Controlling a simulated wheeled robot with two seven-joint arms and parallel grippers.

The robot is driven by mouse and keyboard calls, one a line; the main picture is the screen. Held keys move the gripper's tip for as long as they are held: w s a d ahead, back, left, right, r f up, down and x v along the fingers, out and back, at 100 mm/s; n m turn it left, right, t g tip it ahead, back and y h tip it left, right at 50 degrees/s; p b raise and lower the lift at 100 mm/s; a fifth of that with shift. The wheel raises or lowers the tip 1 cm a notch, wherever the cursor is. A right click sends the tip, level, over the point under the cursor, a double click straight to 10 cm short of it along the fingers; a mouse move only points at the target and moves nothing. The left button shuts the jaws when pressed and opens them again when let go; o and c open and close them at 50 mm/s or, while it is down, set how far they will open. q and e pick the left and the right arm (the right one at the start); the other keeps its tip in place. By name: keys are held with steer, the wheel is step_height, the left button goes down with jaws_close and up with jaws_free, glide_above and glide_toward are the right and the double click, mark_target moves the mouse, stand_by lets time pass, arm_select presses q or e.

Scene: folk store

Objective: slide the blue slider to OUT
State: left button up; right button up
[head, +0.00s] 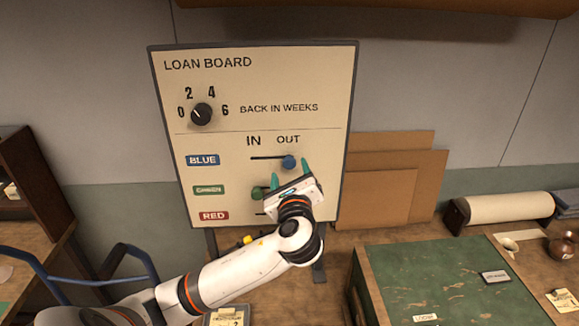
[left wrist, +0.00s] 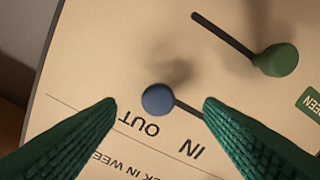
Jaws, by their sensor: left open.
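The loan board (head: 230,75) stands upright with a BLUE, a GREEN and a RED row. The blue slider (head: 288,162) is a round knob at the right end of its slot, under the word OUT. It also shows in the left wrist view (left wrist: 158,100), with its slot running off towards IN. My left gripper (head: 290,170) is open, its green fingers pointing at the board on either side of the blue knob, apart from it. The green slider (head: 258,192) is at the IN end of its slot. My gripper hides most of the red row. My right gripper is not in view.
A black dial (head: 201,114) sits higher on the board. Brown cardboard sheets (head: 400,180) lean at its right. A green-topped desk surface (head: 450,280) lies in front at right. A blue tubular frame (head: 130,255) stands at left.

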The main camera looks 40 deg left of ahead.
arm_select(q)
steer(key=p+v, duration=0.1)
steer(key=v, duration=0.4)
steer(key=shift+s+p, duration=0.1)
steer(key=shift+p, duration=0.2)
steer(key=shift+d, duration=0.1)
stand_by(0.4)
